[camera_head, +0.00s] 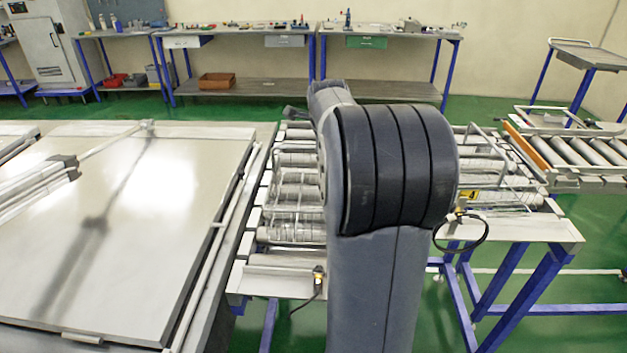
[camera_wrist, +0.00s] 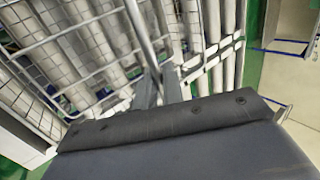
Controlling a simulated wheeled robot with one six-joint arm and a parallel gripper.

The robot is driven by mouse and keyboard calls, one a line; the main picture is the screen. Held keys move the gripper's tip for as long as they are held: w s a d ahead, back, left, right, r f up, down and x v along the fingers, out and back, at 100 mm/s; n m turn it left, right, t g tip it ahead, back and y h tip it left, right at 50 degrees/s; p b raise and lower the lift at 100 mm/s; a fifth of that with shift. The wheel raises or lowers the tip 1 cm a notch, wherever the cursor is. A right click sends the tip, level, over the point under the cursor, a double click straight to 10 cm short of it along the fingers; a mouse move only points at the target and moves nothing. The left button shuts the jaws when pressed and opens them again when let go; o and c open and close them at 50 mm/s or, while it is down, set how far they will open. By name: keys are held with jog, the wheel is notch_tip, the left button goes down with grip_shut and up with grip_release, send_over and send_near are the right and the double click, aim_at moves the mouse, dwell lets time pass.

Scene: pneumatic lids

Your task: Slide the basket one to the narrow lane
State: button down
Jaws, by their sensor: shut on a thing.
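In the wrist view, a wire basket (camera_wrist: 140,31) fills the left side, with thin mesh and a thicker metal bar. My gripper (camera_wrist: 160,80) is shut on this bar, its two fingers close around it. In the head view, wire basket work (camera_head: 298,190) shows on the rollers left of my arm, and more wire framing (camera_head: 512,160) shows right of it. I cannot tell whether these are one basket or two. My arm hides the gripper and the middle of the rollers there. No label tells which basket is one or which lane is narrow.
A roller conveyor with an orange edge (camera_head: 527,146) lies at the right. A large metal-topped table (camera_head: 120,230) stands close on the left. Workbenches (camera_head: 240,90) line the back wall. Green floor is free between the conveyor and benches. A cable loop (camera_head: 461,247) hangs at the front.

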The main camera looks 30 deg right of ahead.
jog(key=shift+s, duration=0.1)
jog(key=s+a+b, duration=0.3)
jog(key=s+a, duration=0.1)
jog(key=s, duration=0.2)
jog(key=shift+a, duration=0.3)
dwell(0.6)
jog(key=shift+r, duration=0.1)
jog(key=c, duration=1.5)
grip_release()
jog(key=shift+o, duration=0.2)
